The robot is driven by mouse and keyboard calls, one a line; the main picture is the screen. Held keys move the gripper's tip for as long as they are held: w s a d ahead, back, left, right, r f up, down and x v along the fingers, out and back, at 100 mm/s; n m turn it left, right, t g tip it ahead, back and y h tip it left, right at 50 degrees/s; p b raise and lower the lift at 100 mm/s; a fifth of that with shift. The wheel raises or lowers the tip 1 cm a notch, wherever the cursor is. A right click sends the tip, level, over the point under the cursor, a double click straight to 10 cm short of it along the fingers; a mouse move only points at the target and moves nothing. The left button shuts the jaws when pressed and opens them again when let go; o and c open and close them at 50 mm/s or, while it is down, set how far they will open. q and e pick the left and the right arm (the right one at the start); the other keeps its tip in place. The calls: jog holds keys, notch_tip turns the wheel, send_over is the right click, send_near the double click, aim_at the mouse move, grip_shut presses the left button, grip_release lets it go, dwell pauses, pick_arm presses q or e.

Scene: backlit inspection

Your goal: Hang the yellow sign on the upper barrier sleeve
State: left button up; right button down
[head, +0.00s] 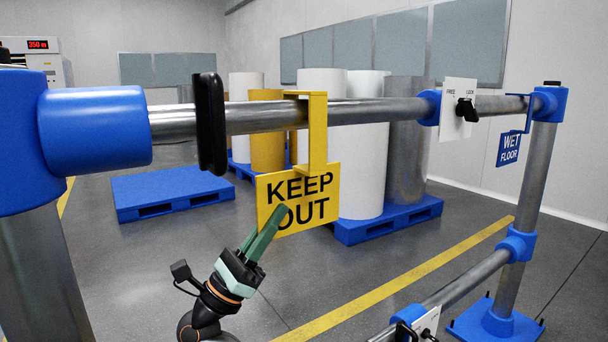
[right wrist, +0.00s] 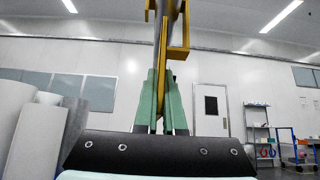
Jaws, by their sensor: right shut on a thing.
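The yellow KEEP OUT sign (head: 318,205) hangs upright below the upper barrier tube, which I take as the sleeve (head: 370,110). Its yellow hook (head: 319,135) passes in front of the tube, with its top (head: 304,94) over it. I cannot tell whether the hook rests on the tube. My right gripper (head: 270,230) is shut on the sign's lower left part. In the right wrist view, the sign shows edge-on between the green fingers (right wrist: 162,98), with the hook (right wrist: 180,52) above beside the tube. My left gripper is out of view.
A black flange (head: 210,122) stands on the tube's left part. A FREE/LOCK plate (head: 457,108) and a blue WET FLOOR sign (head: 509,148) are to the right. A lower rail (head: 465,280) crosses at bottom right. Blue pallets (head: 165,190) with white drums (head: 362,160) stand behind.

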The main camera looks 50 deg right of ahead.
aim_at(289, 171)
jog(key=shift+r+p, duration=0.95)
jog(key=shift+r, duration=1)
jog(key=s+a, duration=0.3)
jog(key=s, duration=0.6)
jog(key=shift+s+p, duration=0.3)
